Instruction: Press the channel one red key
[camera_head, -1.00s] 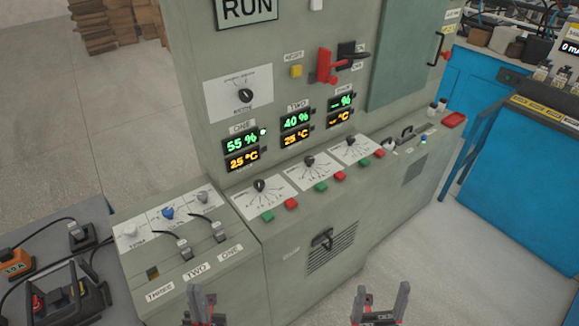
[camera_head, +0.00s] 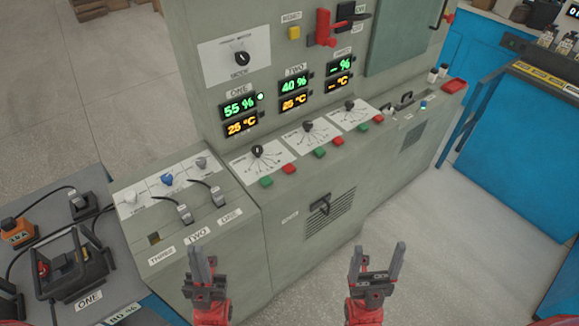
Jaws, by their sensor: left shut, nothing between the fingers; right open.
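The channel one red key (camera_head: 289,169) is a small red block on the cabinet's sloped ledge, right of the channel one green key (camera_head: 266,182). Both lie below the channel one dial (camera_head: 257,151) and the ONE display (camera_head: 240,115), which reads 55 % and 25 °C. My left gripper (camera_head: 202,260) is shut and empty, in front of the cabinet, lower left of the red key and apart from it. My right gripper (camera_head: 377,258) is open and empty over the floor, lower right of the key.
Keys for channels two (camera_head: 329,149) and three (camera_head: 371,122) continue right along the ledge. A lower box with switches and plugged cables (camera_head: 198,190) stands left. Floor (camera_head: 450,245) at right is clear.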

